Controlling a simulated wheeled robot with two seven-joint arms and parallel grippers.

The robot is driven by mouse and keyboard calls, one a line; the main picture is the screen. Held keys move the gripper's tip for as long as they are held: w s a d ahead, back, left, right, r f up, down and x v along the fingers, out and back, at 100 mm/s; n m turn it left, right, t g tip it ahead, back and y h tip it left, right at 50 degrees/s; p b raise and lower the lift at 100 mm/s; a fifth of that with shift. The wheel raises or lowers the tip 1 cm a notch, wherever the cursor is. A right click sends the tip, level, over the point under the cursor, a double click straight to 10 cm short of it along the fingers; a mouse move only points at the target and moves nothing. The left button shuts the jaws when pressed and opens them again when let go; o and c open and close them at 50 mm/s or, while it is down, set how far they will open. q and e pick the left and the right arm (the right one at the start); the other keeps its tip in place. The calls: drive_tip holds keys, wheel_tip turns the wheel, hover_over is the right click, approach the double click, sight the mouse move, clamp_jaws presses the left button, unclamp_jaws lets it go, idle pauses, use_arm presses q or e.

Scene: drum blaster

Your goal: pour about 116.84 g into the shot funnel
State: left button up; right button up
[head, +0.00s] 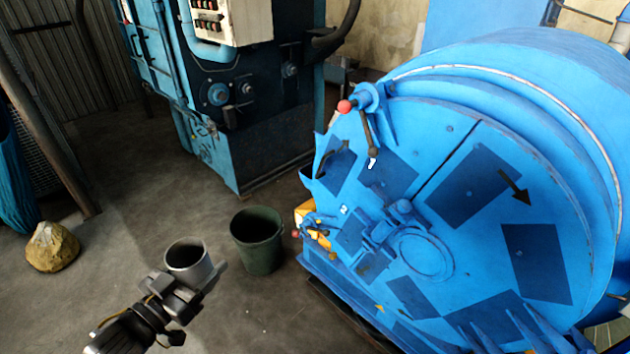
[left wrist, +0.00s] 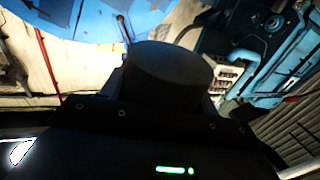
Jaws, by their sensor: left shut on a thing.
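My left gripper (head: 192,284) is shut around a grey cylindrical cup (head: 188,264), in the lower left of the head view. The cup's open mouth faces up, slightly tilted, and its inside looks dark, so I cannot tell what it holds. In the left wrist view the cup (left wrist: 160,72) is a dark cylinder between the fingers. The big blue drum blaster (head: 480,190) fills the right of the head view, apart from the cup. I cannot clearly pick out the shot funnel. My right gripper is not in view.
A dark green bucket (head: 258,240) stands on the floor between the cup and the blaster. A tan sack (head: 51,247) lies at the left. A blue machine with a control box (head: 232,20) stands behind.

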use_arm(q)
drive_tip(key=shift+w+d+n+t+y+b, duration=0.1)
drive_tip(key=shift+w+n+t+y+b, duration=0.4)
drive_tip(key=shift+y, duration=0.4)
drive_tip(key=n+y+b, duration=0.1)
drive_tip(key=y, duration=0.1)
drive_tip(key=w+f+n+y+b, duration=0.1)
drive_tip(key=n+y, duration=0.1)
drive_tip(key=n+t+y+b, duration=0.1)
drive_tip(key=y, duration=0.2)
drive_tip(key=shift+w+f+n, duration=0.3)
drive_tip(key=shift+w, duration=0.1)
